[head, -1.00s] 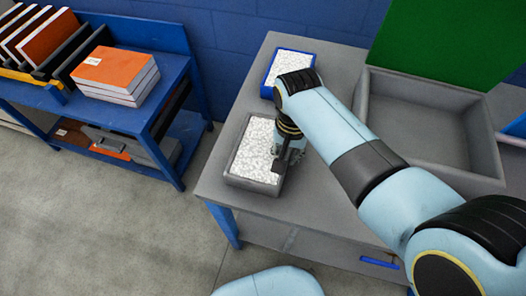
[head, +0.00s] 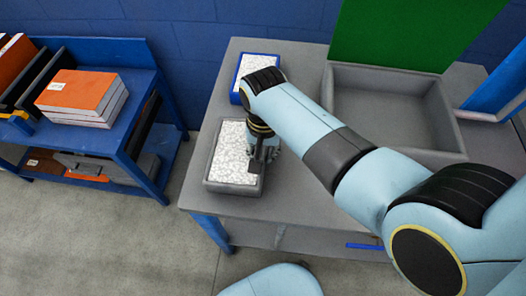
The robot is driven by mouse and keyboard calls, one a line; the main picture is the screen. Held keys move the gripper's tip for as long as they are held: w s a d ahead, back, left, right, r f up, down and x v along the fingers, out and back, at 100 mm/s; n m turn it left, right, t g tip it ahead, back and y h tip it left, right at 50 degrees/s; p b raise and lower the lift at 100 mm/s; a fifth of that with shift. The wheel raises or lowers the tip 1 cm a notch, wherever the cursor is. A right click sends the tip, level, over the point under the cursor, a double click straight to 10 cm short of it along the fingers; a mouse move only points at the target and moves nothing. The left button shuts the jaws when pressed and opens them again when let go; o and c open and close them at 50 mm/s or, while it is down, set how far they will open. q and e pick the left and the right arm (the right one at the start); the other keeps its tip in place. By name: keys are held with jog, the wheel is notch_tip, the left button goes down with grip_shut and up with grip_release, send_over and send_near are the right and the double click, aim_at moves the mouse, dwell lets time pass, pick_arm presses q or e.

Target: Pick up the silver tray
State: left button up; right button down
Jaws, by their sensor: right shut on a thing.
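The silver tray (head: 212,172) is a grey, shallow rectangular tray filled with white speckled material. It lies at the front left corner of the grey table. My right gripper (head: 257,166) reaches down over the tray's right side and is shut on its right rim. The fingertips are small and partly hidden by the wrist. The tray looks level and at table height; I cannot tell whether it is clear of the surface. My left gripper is not in view.
A blue tray (head: 241,75) with similar white filling lies behind, partly covered by my right arm. A large grey open bin (head: 394,112) with a green panel (head: 410,32) behind it stands to the right.

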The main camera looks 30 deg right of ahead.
jog(key=shift+r+p, duration=1.2)
jog(key=shift+r, duration=0.1)
jog(key=shift+s+d+r+p, duration=0.1)
jog(key=shift+d+r+p, duration=0.2)
jog(key=shift+d, duration=0.25)
jog(key=s+d+r, duration=0.3)
jog(key=d+r, duration=0.3)
jog(key=d, duration=0.4)
jog(key=shift+s+p, duration=0.15)
jog(key=shift+p, duration=0.15)
jog(key=shift+r, duration=0.1)
